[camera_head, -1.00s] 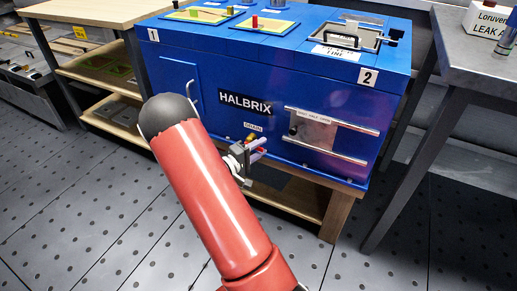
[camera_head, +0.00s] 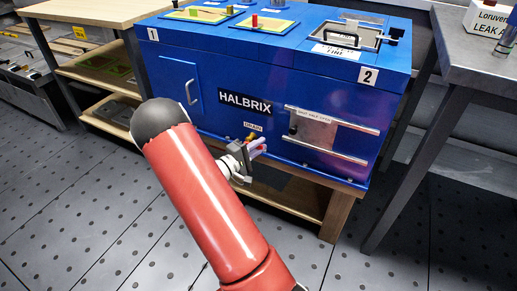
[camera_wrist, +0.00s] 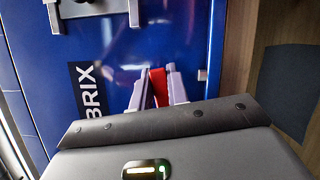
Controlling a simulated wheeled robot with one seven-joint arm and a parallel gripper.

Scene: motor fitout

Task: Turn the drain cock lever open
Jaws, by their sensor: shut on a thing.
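The drain cock is on the front of the blue HALBRIX cabinet, just below the DRAIN label (camera_head: 254,127). Its brass-coloured part (camera_head: 250,138) shows beside my fingers in the head view. My gripper (camera_head: 260,148) is at the cock, low on the cabinet front. In the wrist view the red lever (camera_wrist: 158,85) lies between the two pale fingers of my gripper (camera_wrist: 159,80), which are shut on it. The lever's far end and the cock body are mostly hidden by the fingers and the gripper housing.
A clear panel with two silver rails (camera_head: 325,135) is right of the cock. A small door with a handle (camera_head: 188,92) is on the left. The cabinet stands on a wooden bench (camera_head: 338,215). A grey table (camera_head: 470,60) stands at the right. The floor in front is clear.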

